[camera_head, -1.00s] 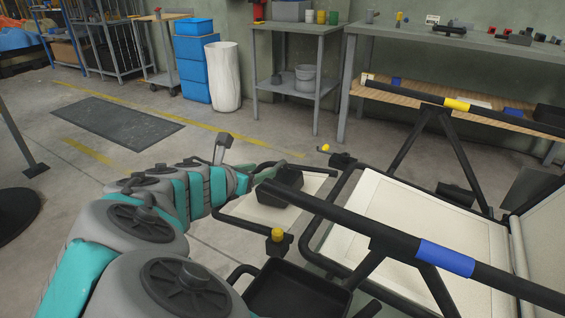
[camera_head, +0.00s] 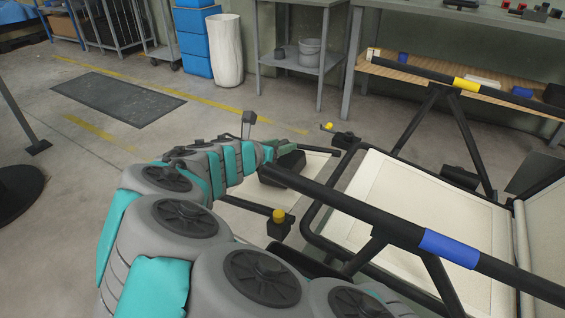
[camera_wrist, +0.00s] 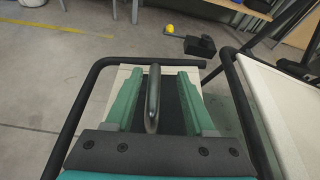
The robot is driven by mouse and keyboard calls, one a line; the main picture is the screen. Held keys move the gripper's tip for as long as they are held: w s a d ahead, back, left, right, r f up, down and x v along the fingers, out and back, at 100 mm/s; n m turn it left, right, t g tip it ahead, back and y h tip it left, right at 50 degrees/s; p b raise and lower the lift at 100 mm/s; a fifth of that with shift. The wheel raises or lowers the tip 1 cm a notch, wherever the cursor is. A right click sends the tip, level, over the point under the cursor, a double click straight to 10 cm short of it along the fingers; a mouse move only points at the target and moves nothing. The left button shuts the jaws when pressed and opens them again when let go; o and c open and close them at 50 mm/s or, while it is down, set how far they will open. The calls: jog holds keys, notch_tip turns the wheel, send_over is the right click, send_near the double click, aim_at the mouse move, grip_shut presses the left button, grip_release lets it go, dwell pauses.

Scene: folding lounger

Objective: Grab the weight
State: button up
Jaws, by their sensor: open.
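The weight is a dark block with a grey metal handle, lying on the cream foot panel (camera_head: 312,164) of the lounger. In the wrist view the weight's dark body (camera_wrist: 172,108) lies under my gripper (camera_wrist: 159,76). Its upright handle (camera_wrist: 153,95) stands between the two green fingers, closer to the left one. The fingers are open, with a gap on both sides of the handle. In the head view my gripper (camera_head: 285,146) reaches over the weight (camera_head: 284,170), and my arm and a black rail partly hide it.
The lounger's black frame tube (camera_wrist: 88,100) curves around the panel. A black side rail with a blue band (camera_head: 447,249) crosses close to the weight. A yellow-knobbed lever (camera_head: 279,217) is in front.

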jog(key=shift+c, duration=0.3)
grip_shut()
jog(key=shift+d, duration=0.1)
dwell(1.0)
